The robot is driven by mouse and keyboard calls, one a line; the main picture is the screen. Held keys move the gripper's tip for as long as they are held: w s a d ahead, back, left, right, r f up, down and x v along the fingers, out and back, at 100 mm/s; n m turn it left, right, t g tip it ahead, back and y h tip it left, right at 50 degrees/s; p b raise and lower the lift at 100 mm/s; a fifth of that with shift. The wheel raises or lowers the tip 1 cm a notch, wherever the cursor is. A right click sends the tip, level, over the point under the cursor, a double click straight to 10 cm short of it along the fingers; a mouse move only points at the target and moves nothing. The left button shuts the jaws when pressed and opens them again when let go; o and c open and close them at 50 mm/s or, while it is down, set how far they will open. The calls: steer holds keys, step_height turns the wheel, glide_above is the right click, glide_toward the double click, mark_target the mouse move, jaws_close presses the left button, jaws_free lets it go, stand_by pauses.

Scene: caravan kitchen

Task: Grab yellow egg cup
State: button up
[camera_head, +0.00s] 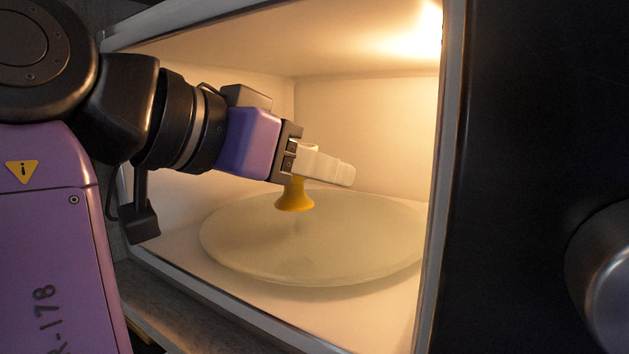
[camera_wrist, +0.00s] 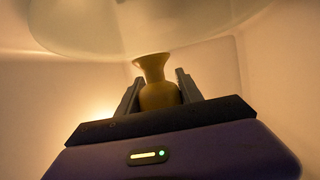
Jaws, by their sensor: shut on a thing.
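The yellow egg cup (camera_head: 294,196) is inside a lit microwave-like compartment, above a round glass plate (camera_head: 330,262). My gripper (camera_head: 322,166) reaches in from the left and is shut on the egg cup. The cup's flared base hangs below the fingers, and a gap shows between it and the plate. The fingers hide much of its upper part in the head view. In the wrist view the egg cup (camera_wrist: 157,88) sits between the two fingers of my gripper (camera_wrist: 158,90), with the glass plate (camera_wrist: 130,25) beyond its flared end.
The compartment walls (camera_head: 365,130) stand close around my arm. Its front frame (camera_head: 447,150) runs down the right side of the opening. A dark panel with a round metal knob (camera_head: 603,270) is at the right. The plate is otherwise bare.

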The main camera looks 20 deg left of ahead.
steer(key=s+d+b, duration=0.1)
steer(key=s, duration=0.2)
steer(key=s+d+b, duration=0.1)
steer(key=s+d, duration=0.1)
steer(key=s, duration=0.2)
steer(key=s+d+b, duration=0.1)
steer(key=s, duration=0.3)
steer(key=shift+d, duration=0.35)
steer(key=shift+s+d, duration=0.1)
steer(key=shift+s, duration=0.05)
